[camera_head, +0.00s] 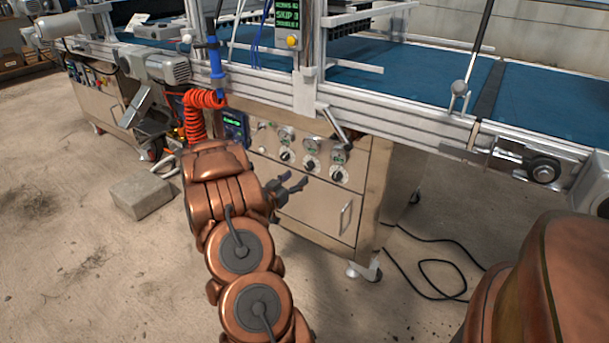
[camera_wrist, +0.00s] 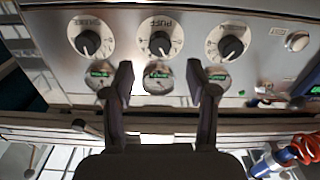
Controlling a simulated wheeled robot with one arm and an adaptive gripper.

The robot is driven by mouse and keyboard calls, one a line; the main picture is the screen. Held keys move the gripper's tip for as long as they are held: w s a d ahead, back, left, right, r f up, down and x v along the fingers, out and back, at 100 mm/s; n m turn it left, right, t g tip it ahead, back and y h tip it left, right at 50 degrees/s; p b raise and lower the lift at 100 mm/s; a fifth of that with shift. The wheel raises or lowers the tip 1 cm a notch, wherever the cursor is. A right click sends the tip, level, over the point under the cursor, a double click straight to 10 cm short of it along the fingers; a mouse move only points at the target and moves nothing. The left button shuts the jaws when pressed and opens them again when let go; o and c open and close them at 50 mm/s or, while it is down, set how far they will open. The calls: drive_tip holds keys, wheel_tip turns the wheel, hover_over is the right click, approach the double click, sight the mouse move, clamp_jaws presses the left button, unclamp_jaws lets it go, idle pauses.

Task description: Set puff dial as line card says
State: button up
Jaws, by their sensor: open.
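Three black knobs on white dial plates sit on the front panel of the seeder cabinet. The wrist view shows them upside down; the middle one is the puff dial (camera_wrist: 160,43), its plate marked PUFF. It also shows in the head view (camera_head: 310,166). Its exact setting is too small to read. My gripper (camera_wrist: 160,84) is open and empty, its fingers spread below the puff dial in the wrist view, apart from it. In the head view my gripper (camera_head: 288,188) is in front of the panel, below the knobs. No line card is clearly readable; a white sheet (camera_head: 138,19) lies far left.
The other dials (camera_wrist: 90,39) (camera_wrist: 229,43) flank the puff dial, with small gauges (camera_wrist: 158,77) beside them. An orange coiled hose (camera_head: 196,115) hangs left of the panel. A green-lit display (camera_head: 288,18) is above. A grey block (camera_head: 143,194) and black cable (camera_head: 440,275) lie on the floor.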

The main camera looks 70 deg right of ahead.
sight(308, 168)
drive_tip(key=b+x, duration=0.1)
drive_tip(key=x, duration=0.3)
drive_tip(key=shift+s+d+f, duration=0.1)
drive_tip(key=shift+d+f, duration=0.05)
drive_tip(key=shift+d, duration=0.05)
drive_tip(key=shift+b+x, duration=0.35)
drive_tip(key=shift+x, duration=0.5)
